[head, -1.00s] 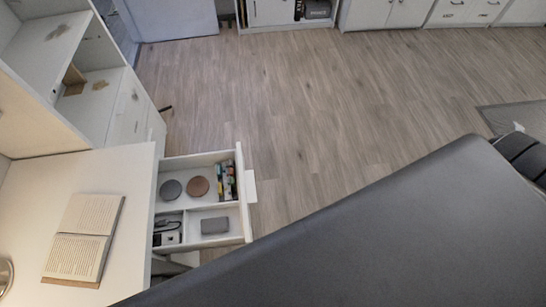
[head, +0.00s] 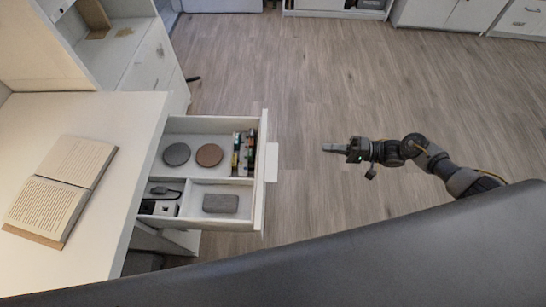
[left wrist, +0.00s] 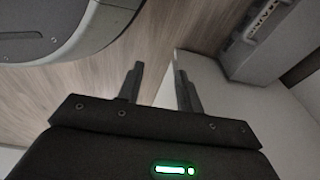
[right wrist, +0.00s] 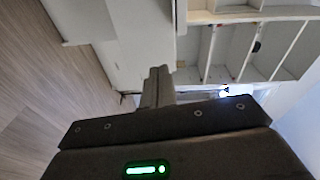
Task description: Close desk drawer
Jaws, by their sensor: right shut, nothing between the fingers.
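The desk drawer (head: 259,190) is pulled out from the white desk (head: 130,120) in the head view. It holds two round discs, several small coloured items, a grey box and some small devices. A white handle (head: 272,162) sticks out from its front. My right gripper (head: 324,147) is shut and empty, to the right of the drawer front and apart from it, pointing towards it. Its shut fingers show in the right wrist view (right wrist: 158,86). My left gripper (left wrist: 160,88) is open with nothing between its fingers in the left wrist view; the head view does not show it.
An open book (head: 62,190) lies on the desk top. A white shelf unit (head: 130,50) stands behind the desk. White cabinets (head: 440,25) line the far wall. The wooden floor (head: 320,80) right of the drawer is clear apart from my right arm.

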